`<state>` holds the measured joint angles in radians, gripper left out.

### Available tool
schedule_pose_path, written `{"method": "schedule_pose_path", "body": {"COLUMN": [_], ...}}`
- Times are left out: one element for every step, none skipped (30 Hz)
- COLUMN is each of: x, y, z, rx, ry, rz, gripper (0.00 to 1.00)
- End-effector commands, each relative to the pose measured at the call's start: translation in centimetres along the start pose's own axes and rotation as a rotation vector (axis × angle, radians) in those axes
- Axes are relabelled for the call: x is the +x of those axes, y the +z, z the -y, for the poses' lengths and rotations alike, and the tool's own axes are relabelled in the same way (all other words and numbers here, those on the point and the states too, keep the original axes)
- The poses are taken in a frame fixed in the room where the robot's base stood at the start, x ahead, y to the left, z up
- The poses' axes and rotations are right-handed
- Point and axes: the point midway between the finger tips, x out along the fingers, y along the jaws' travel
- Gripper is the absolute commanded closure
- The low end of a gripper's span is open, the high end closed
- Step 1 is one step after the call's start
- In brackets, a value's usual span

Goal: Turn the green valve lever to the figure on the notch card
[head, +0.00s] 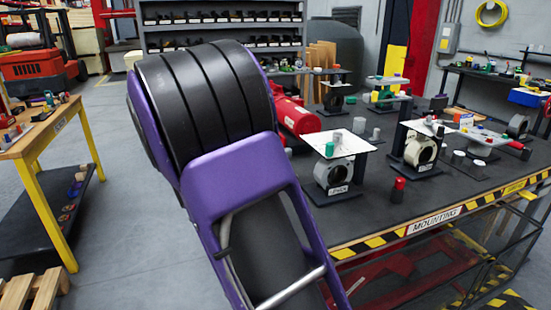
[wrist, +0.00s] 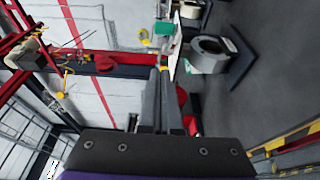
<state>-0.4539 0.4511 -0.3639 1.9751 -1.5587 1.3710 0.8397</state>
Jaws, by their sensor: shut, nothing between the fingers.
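A small green upright piece (head: 329,150), perhaps the lever's knob, stands at a white plate (head: 350,142) above a grey ring-shaped valve body (head: 335,173) with a label at its foot. In the wrist view the green piece (wrist: 164,29) is near the top, with the valve body (wrist: 212,54) to its right. My gripper (wrist: 159,72) is shut and empty, its tips below the green piece in the picture and apparently apart from it. My gripper is not seen in the head view. I cannot make out a notch card or any figures.
The dark bench (head: 400,212) has a striped front edge marked MOUNTING. Another ring valve (head: 420,150) stands to the right, a red-topped cylinder (head: 398,190) in front, and a red tank (head: 297,117) behind. My purple arm covers the bench's left end.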

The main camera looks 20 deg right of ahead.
Motion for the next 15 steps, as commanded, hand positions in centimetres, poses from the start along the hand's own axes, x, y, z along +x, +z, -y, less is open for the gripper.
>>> {"method": "schedule_pose_path", "body": {"x": [1.3,2.0,2.8,3.5,4.1,4.9,5.5,6.0,6.3,6.6,6.9,7.3,7.5,7.7,7.9], "y": [0.1,0.1,0.1,0.1,0.1,0.1,0.1,0.2,0.8,1.2,1.5,1.9,2.1,2.3,2.4], "z": [0.0,0.0,0.0,0.0,0.0,0.0,0.0,0.0,0.0,0.0,0.0,-0.1,-0.1,0.0,0.0], "rx": [-0.001,-0.001,-0.001,-0.001,-0.001,-0.001,-0.001,-0.001,-0.002,-0.003,-0.002,-0.001,-0.001,-0.002,-0.002], "ry": [0.002,0.001,0.001,0.001,0.002,0.001,0.001,0.001,0.0,0.0,0.0,0.0,0.0,0.0,0.0], "rz": [0.005,0.005,0.005,0.004,0.005,0.004,0.004,0.003,0.002,0.002,0.002,0.002,0.002,0.002,0.0], "gripper": [1.0,1.0,1.0,1.0,1.0,1.0,1.0,1.0,1.0,1.0,1.0,1.0,1.0,1.0,1.0]}}
